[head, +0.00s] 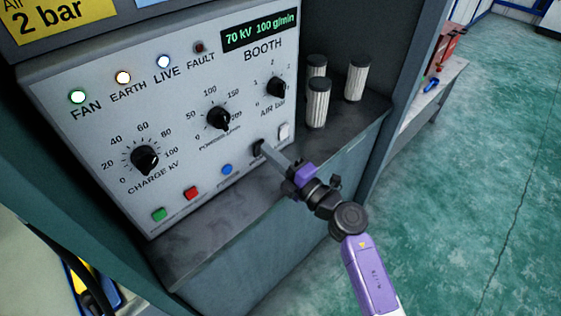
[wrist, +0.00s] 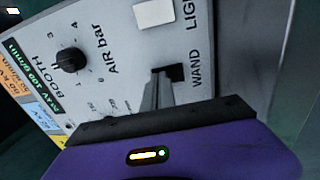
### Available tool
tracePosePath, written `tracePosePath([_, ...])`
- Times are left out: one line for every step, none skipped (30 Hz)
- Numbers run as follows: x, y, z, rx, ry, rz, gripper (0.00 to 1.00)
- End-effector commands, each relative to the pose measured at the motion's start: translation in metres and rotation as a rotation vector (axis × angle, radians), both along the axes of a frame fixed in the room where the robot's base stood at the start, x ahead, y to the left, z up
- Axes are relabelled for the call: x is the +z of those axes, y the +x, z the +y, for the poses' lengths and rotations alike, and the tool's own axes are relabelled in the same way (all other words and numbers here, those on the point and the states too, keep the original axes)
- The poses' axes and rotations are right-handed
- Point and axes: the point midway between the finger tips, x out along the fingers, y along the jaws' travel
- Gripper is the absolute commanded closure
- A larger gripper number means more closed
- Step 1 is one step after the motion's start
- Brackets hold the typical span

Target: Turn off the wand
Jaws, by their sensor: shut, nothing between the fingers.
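The black wand switch (wrist: 176,72) is on the grey booth panel (head: 75,140), beside the printed word WAND in the wrist view. In the head view only part of the wand switch (head: 257,147) shows behind my fingertips. My gripper (head: 268,152) is shut and empty, with its tips right at the switch. The wrist view also shows the gripper tips (wrist: 157,82) overlapping the switch's edge. I cannot tell whether they touch it, or which way the switch is set.
A white light switch (head: 284,131) sits close by. The air knob (head: 277,87), powder knob (head: 219,118) and blue button (head: 227,169) are near. Ribbed white cylinders (head: 317,103) stand on the ledge at right. FAN, EARTH and LIVE lamps (head: 164,62) are lit; FAULT (head: 199,47) looks dark.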

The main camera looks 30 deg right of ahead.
Motion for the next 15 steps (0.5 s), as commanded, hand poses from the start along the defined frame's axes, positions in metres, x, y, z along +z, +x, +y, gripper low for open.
tracePosePath([0.0001,0.002,0.0007,0.0,0.0,0.0,1.0])
tracePosePath([0.0,0.0026,0.001,0.0,0.0,0.0,1.0])
tracePosePath([0.0002,0.0032,0.0011,0.0,0.0,0.001,1.0])
tracePosePath([0.0001,0.0034,0.0012,0.0,0.0,0.001,1.0])
tracePosePath([0.0003,0.0035,0.0012,0.0,0.0,0.001,1.0])
tracePosePath([0.0002,0.0035,0.0012,0.0,0.0,0.001,1.0])
tracePosePath([0.0003,0.0035,0.0012,0.0,0.0,0.001,1.0])
tracePosePath([0.0002,0.0034,0.0011,0.0,0.0,0.001,1.0])
tracePosePath([0.0002,0.0034,0.0011,0.0,0.0,0.001,1.0])
tracePosePath([0.0002,0.0034,0.0011,0.0,0.0,0.001,1.0])
tracePosePath([0.0002,0.0033,0.0011,0.0,0.0,0.001,1.0])
tracePosePath([0.0006,0.0035,0.0011,0.0,0.0,0.0,1.0])
tracePosePath([0.0012,0.0038,0.0012,0.0,0.0,0.0,1.0])
tracePosePath([0.0022,0.0043,0.0014,0.0,0.0,0.0,1.0])
tracePosePath([0.0041,0.0057,0.0017,0.0,0.0,0.0,1.0])
